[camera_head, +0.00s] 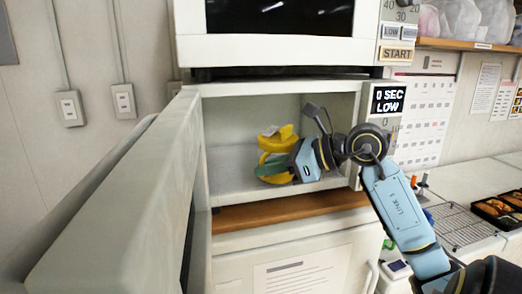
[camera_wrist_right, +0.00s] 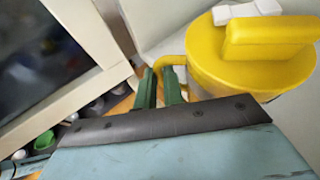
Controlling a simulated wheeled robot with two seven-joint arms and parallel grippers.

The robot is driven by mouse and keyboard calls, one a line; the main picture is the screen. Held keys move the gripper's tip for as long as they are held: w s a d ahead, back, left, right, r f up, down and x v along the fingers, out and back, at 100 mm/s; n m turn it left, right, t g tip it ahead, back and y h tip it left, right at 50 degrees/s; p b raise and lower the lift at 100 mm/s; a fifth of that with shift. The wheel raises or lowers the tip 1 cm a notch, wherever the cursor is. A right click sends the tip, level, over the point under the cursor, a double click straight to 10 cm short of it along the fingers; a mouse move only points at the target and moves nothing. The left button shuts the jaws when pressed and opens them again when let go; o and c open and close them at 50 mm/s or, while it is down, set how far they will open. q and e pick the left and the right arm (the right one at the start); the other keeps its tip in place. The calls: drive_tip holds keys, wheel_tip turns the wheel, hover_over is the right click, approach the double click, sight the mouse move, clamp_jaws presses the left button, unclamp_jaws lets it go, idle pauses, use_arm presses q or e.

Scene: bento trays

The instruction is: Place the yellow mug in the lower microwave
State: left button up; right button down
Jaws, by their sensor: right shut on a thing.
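The yellow mug (camera_head: 278,160) is inside the opening of the lower microwave (camera_head: 225,120), partly hidden by my right gripper. My right gripper (camera_head: 268,170) reaches in from the right. In the right wrist view its green fingers (camera_wrist_right: 160,88) are shut on the handle of the mug (camera_wrist_right: 210,75). A yellow block and white pieces show at the mug's top. Whether the mug touches the microwave floor is unclear. The microwave door (camera_head: 120,195) stands open on the left. My left gripper is not in view.
An upper microwave (camera_head: 275,50) sits above the lower one. The lower microwave's display (camera_head: 388,99) reads "0 SEC LOW". A wooden shelf edge (camera_head: 290,210) runs below it. A wire rack (camera_head: 460,225) and bento trays (camera_head: 495,212) lie on the right counter.

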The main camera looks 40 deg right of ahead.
sight(261, 153)
drive_tip(key=w+d, duration=0.1)
drive_tip(key=w+d+p, duration=0.1)
drive_tip(key=w, duration=0.1)
drive_tip(key=w+d, duration=0.1)
drive_tip(key=w, duration=0.1)
drive_tip(key=shift+w+r+p, duration=0.15)
drive_tip(key=shift+r+p, duration=0.1)
drive_tip(key=shift+p, duration=0.05)
drive_tip(key=shift+w+d+f, duration=0.1)
drive_tip(key=shift+w+f, duration=0.25)
drive_tip(key=shift+f, duration=0.4)
drive_tip(key=shift+s+f, duration=0.1)
drive_tip(key=shift+s, duration=0.05)
drive_tip(key=shift+f, duration=0.2)
drive_tip(key=c, duration=1.9)
unclamp_jaws()
drive_tip(key=shift+f, duration=0.1)
drive_tip(key=shift+c, duration=0.2)
drive_tip(key=o, duration=0.4)
